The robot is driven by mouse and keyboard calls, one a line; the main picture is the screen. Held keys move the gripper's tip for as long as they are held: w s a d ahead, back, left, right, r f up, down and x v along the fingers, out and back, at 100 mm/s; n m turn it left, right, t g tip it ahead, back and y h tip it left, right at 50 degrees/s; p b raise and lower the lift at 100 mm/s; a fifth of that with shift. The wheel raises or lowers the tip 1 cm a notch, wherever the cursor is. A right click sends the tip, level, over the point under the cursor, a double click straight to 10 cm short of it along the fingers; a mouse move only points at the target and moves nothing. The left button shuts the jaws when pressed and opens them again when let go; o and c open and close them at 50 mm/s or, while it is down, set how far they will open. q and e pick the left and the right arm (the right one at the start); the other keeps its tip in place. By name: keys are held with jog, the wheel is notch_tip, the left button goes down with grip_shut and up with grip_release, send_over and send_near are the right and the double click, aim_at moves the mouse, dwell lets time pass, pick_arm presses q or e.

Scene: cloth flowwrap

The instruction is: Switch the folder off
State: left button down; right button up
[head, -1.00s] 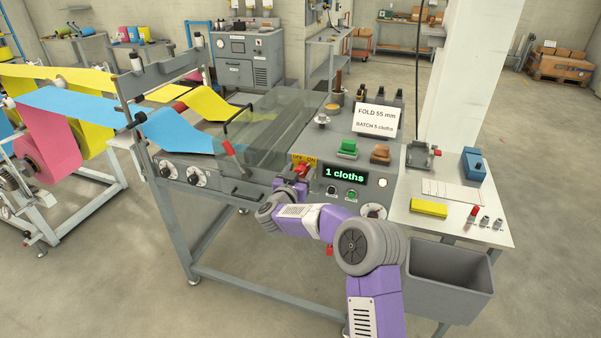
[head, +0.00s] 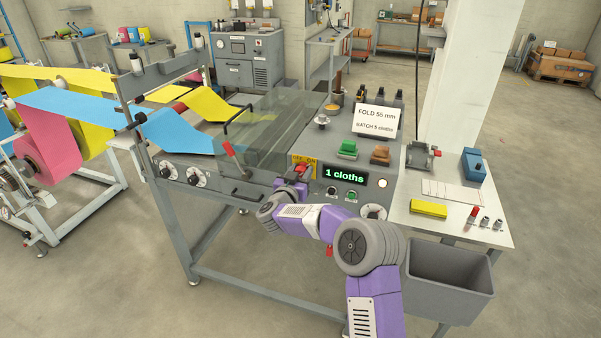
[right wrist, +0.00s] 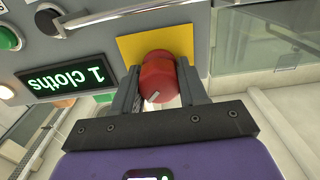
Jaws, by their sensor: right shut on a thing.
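The folder (head: 262,128) is a grey machine with a clear cover and a front control panel. Its red switch knob (head: 302,168) sits on a yellow plate (head: 294,160) marked OFF and ON. My right gripper (head: 296,176) is at this knob. In the right wrist view the fingers of the right gripper (right wrist: 160,88) are shut on either side of the red knob (right wrist: 157,72). A short white mark shows on the knob, towards the lower left there. The fingers partly hide the knob's sides. The display (head: 344,176) reads "1 cloths" in green. My left gripper is not in view.
Small buttons (head: 351,196) sit below the display.

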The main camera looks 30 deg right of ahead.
jog(key=shift+r+n+p, duration=0.3)
jog(key=shift+n+p, duration=0.1)
jog(key=shift+p, duration=0.35)
jog(key=n+p, duration=0.4)
jog(key=p, duration=0.1)
jog(key=n+p, duration=0.4)
jog(key=p, duration=0.1)
jog(key=shift+w+a+r, duration=0.2)
jog(key=n+p, duration=0.3)
jog(key=n, duration=0.1)
jog(key=shift+f+n, duration=0.1)
jog(key=shift+n, duration=0.3)
jog(key=n+p, duration=0.2)
jog(key=n, duration=0.2)
jog(key=shift+f, duration=0.2)
jog(key=shift+n, duration=0.3)
jog(key=o, duration=0.9)
jog(key=shift+f, duration=0.1)
jog(key=shift+o, duration=0.7)
jog(key=shift+f, duration=0.1)
